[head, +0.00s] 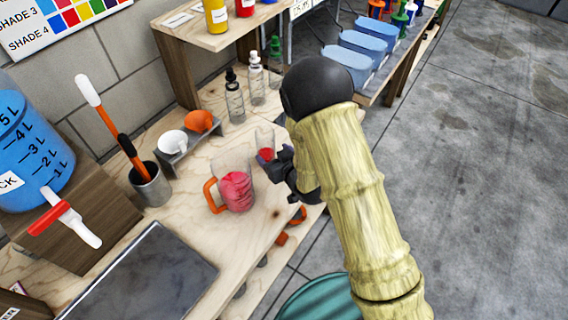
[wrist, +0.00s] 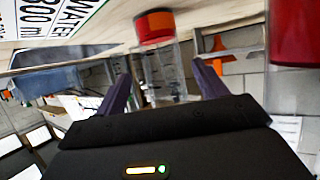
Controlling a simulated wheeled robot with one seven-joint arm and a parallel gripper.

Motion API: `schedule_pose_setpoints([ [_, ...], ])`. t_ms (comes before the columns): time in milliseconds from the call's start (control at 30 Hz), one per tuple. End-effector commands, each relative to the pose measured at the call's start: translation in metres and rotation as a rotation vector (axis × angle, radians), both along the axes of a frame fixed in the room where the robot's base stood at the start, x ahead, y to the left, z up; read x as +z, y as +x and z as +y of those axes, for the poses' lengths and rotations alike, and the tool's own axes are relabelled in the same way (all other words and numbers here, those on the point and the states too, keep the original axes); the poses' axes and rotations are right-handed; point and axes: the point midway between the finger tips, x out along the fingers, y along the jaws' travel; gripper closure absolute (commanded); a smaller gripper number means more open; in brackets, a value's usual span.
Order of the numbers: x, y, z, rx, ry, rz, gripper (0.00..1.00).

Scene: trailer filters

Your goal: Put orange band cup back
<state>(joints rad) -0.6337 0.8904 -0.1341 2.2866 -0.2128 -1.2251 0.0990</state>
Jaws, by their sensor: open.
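A small clear cup (head: 264,136) stands on the wooden bench with red in its lower part. In the wrist view, where the bench is at the top, the clear cup (wrist: 166,76) shows an orange-red band at its base end. My gripper (head: 273,160) is beside it in the head view and hides part of it. In the wrist view my open gripper (wrist: 162,88) has one finger on each side of the cup. I cannot tell whether either finger touches it.
A clear jug (head: 238,190) with an orange handle and red liquid stands close left of the cup. A small rack (head: 190,145) holds a white and an orange cup. Bottles (head: 235,98) stand behind. A grey tray (head: 150,280) lies at the front left.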

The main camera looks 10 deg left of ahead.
Motion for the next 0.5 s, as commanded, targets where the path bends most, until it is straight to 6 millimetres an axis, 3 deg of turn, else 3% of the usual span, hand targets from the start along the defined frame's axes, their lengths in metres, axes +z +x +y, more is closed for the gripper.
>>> schedule_pose_setpoints([
  [300, 0.019, -0.035, -0.032, -0.002, 0.0, -0.001, 0.28],
  [500, 0.024, -0.044, -0.039, 0.0, -0.001, -0.001, 0.28],
])
